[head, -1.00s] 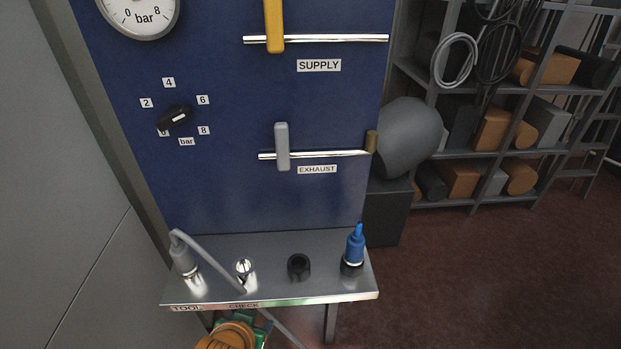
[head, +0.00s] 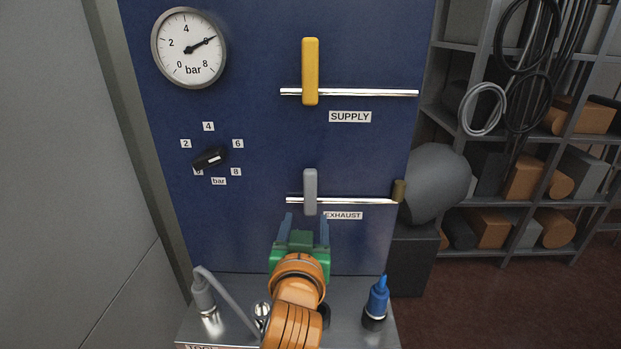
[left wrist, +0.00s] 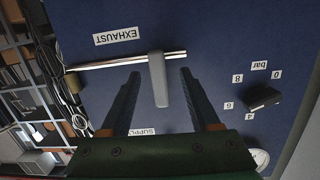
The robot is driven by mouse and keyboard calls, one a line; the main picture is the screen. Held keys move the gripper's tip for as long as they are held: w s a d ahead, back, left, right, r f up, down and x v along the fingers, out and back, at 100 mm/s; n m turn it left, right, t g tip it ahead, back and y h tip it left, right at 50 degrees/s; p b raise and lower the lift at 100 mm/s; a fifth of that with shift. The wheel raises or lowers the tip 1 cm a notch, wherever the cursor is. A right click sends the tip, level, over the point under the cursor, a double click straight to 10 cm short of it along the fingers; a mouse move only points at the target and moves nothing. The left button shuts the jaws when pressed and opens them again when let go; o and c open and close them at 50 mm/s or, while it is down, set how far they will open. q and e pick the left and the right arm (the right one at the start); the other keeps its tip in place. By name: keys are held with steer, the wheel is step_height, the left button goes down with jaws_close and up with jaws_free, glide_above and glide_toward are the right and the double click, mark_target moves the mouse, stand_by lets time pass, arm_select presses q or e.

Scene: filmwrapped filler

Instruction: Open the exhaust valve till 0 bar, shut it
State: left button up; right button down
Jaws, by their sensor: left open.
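The exhaust valve's grey handle (head: 310,190) stands upright across its shiny pipe (head: 355,200) on the blue panel. The pressure gauge (head: 188,48) has its needle near 6 bar. My left gripper (head: 306,220) is open, its fingertips just below the grey handle. In the left wrist view, which is upside down, the grey handle (left wrist: 159,82) appears between the two open fingers (left wrist: 160,74), with no visible contact. How far the fingertips are from the panel I cannot tell. My right gripper is not in view.
The yellow supply handle (head: 310,70) stands upright across its pipe higher up. A black knob (head: 209,158) sits left among bar labels. A metal shelf below holds a grey hose connector (head: 203,294) and a blue-tipped tool (head: 378,298). Storage racks stand at the right.

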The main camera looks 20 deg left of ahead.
mark_target(310, 177)
arm_select(q)
steer(key=shift+n+t+y, duration=0.4)
steer(key=shift+t, duration=0.5)
steer(key=r, duration=0.6)
steer(key=shift+w+d, duration=0.35)
steer(key=shift+w, duration=0.05)
steer(key=p+x, duration=0.3)
steer(key=x, duration=0.3)
steer(key=shift+a, duration=0.15)
steer(key=shift+w+a+f, duration=0.1)
steer(key=shift+w+f, duration=0.1)
steer(key=shift+w, duration=0.15)
steer(key=shift+s, duration=0.1)
steer(key=shift+c, duration=0.7)
jaws_close()
